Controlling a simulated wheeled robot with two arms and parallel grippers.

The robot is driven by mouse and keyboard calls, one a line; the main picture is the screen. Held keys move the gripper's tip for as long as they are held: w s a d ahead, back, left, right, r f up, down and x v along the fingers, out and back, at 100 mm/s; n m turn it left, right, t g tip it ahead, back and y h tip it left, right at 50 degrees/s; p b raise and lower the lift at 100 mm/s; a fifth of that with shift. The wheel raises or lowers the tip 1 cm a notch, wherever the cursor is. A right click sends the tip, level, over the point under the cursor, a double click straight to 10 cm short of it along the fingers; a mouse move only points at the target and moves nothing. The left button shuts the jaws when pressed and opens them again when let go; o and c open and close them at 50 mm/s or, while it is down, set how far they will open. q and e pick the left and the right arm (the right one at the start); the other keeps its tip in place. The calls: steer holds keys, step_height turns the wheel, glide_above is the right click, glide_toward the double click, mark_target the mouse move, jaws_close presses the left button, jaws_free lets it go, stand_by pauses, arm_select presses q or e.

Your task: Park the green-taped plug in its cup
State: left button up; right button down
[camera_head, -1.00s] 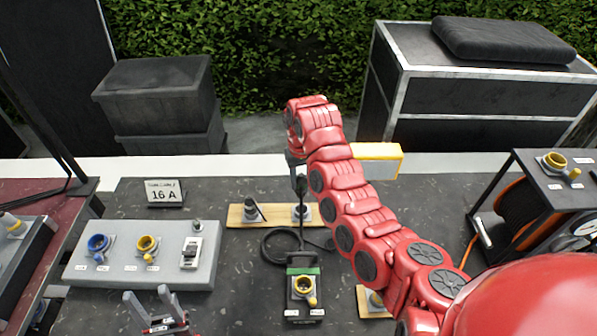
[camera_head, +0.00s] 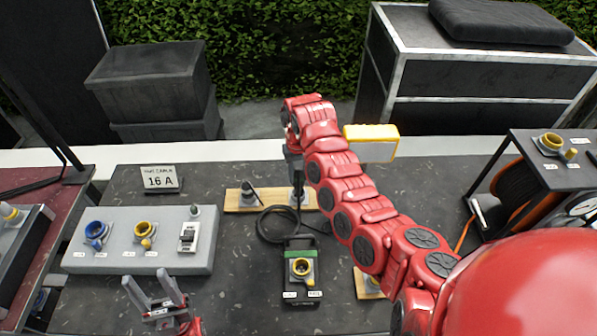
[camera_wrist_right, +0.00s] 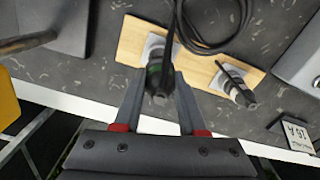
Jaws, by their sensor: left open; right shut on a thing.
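My right gripper (camera_head: 297,178) is shut on the green-taped plug (camera_wrist_right: 156,76), a dark plug with a green band and a black cable. It is upright over the right-hand cup (camera_head: 299,199) on a wooden board (camera_head: 270,205). In the right wrist view the cup's grey plate (camera_wrist_right: 152,44) shows beside the plug. I cannot tell whether the plug's end is inside the cup. The left-hand cup (camera_head: 248,197) has another dark plug in it, also in the right wrist view (camera_wrist_right: 236,86). My left gripper (camera_head: 149,284) is open and empty at the front left.
A black box (camera_head: 300,285) with green tape and a yellow socket stands in front of the board, its cable looped behind. A grey panel (camera_head: 120,262) with blue and yellow sockets is left, a 16 A sign (camera_head: 160,180) behind it. A cable reel (camera_head: 525,200) stands right.

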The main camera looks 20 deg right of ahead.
mark_target(298, 184)
steer(key=shift+w, duration=0.1)
steer(key=shift+f, duration=0.1)
steer(key=shift+f, duration=0.45)
steer(key=shift+f+b, duration=0.3)
steer(key=shift+b, duration=0.5)
stand_by(0.7)
steer(key=shift+f+b, duration=0.85)
steer(key=shift+f, duration=0.8)
stand_by(0.5)
steer(key=shift+c, duration=2)
jaws_free()
steer(key=shift+o, duration=0.2)
